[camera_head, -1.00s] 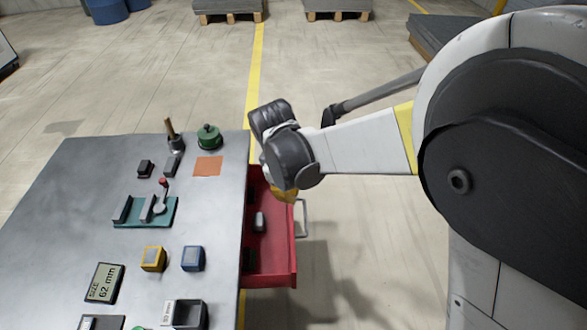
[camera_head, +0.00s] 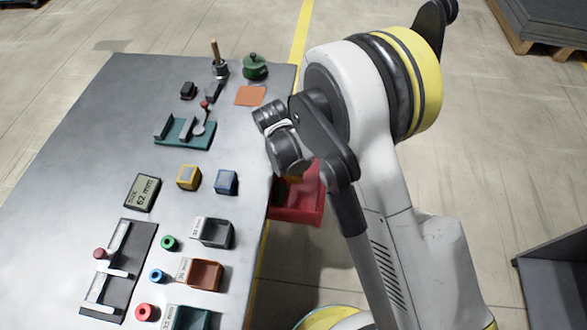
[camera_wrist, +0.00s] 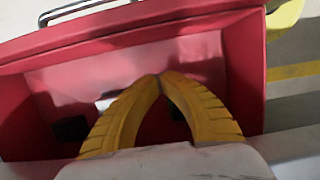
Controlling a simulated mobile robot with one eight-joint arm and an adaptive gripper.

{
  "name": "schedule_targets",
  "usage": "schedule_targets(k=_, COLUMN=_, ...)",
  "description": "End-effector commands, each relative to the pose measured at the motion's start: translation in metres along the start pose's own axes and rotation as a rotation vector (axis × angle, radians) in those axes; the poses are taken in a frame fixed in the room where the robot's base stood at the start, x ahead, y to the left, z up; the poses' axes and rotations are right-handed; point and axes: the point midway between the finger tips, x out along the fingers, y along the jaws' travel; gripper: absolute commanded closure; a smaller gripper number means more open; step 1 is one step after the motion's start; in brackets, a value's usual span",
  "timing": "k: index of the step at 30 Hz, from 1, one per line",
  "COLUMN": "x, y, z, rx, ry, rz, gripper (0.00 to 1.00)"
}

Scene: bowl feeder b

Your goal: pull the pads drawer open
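The red drawer (camera_head: 312,207) sticks out from the right side of the grey workbench, open, partly hidden by my arm. In the wrist view the drawer (camera_wrist: 185,30) lies below my gripper, with its metal handle (camera_wrist: 85,8) at the top left. A light piece (camera_wrist: 106,102) and a dark block (camera_wrist: 70,129) lie inside; another dark patch is partly behind a finger. My gripper (camera_wrist: 160,78) has yellow fingers whose tips meet, with nothing seen between them. It is over the drawer's inside, apart from the handle. In the head view my wrist mostly hides the fingers.
The workbench (camera_head: 75,150) holds a teal fixture (camera_head: 184,134), yellow (camera_head: 189,177) and blue (camera_head: 226,181) blocks, a size display (camera_head: 142,192), open bins (camera_head: 215,232) and a green pot (camera_head: 255,67). A grey container (camera_head: 550,280) stands at right.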

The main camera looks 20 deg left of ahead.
Motion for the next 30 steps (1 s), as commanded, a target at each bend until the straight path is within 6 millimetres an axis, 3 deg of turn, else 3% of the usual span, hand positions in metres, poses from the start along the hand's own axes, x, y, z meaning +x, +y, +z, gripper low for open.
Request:
schedule_targets(k=1, x=0.008, y=0.001, z=0.004, rx=0.002, ry=0.0, rz=0.0, gripper=1.0)
schedule_targets(k=7, x=0.011, y=0.0, z=0.031, rx=0.001, ry=0.0, rz=0.001, gripper=1.0)
schedule_targets(k=23, x=0.012, y=0.0, z=0.042, rx=0.001, ry=0.0, rz=0.0, gripper=1.0)
schedule_targets(k=30, x=0.021, y=0.0, z=0.072, rx=0.002, ry=0.0, rz=0.0, gripper=1.0)
